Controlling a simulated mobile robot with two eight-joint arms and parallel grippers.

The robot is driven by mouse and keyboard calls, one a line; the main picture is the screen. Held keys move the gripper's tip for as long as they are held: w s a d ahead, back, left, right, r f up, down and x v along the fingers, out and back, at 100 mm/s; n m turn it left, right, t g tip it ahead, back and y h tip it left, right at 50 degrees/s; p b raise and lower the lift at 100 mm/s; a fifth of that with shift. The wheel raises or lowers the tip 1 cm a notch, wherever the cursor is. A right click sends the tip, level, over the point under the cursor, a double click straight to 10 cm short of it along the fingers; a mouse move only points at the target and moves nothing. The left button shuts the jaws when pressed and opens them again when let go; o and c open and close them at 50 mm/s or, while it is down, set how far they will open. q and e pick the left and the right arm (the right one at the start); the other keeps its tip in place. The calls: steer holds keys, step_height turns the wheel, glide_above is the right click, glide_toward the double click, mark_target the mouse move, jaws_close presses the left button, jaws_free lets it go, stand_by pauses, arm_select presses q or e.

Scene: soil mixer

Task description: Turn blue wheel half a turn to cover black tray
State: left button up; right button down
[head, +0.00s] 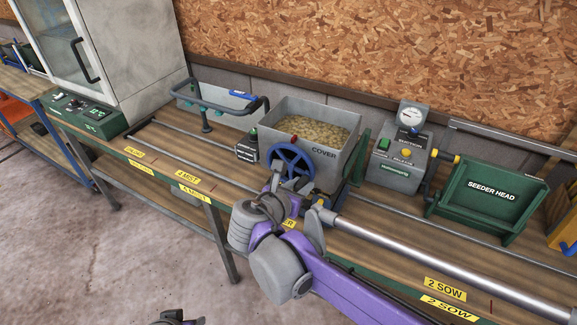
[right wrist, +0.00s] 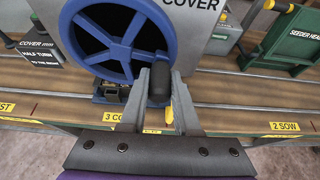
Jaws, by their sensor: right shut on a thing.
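The blue spoked wheel (head: 291,160) is on the front of the grey hopper marked COVER (head: 342,153). The wheel also fills the upper left of the right wrist view (right wrist: 118,36). My right gripper (head: 281,187) is at the wheel's lower edge. In the right wrist view its two fingers (right wrist: 160,98) are shut on the wheel's black handle (right wrist: 158,80), at the lower right of the rim. I cannot make out the black tray; my arm hides part of the bench below the hopper. Part of what looks like my left gripper (head: 177,319) shows at the bottom edge, its jaws unclear.
The hopper holds tan grainy material. A small sign (right wrist: 40,53) left of the wheel reads half turn to the right. The green seeder head (head: 490,190) and a grey gauge box (head: 402,160) stand to the right. Rails run along the bench.

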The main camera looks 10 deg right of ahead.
steer(key=shift+w+a+f+b, duration=0.1)
steer(key=shift+a+f+b, duration=0.05)
steer(key=shift+f+b, duration=0.25)
steer(key=shift+w+a+f+b, duration=0.15)
steer(key=shift+f+b, duration=0.1)
steer(key=shift+f, duration=0.25)
steer(key=shift+a, duration=0.1)
steer(key=shift+f, duration=0.1)
steer(key=shift+w+a+f+b, duration=0.55)
steer(key=shift+a+f, duration=0.1)
steer(key=shift+a, duration=0.05)
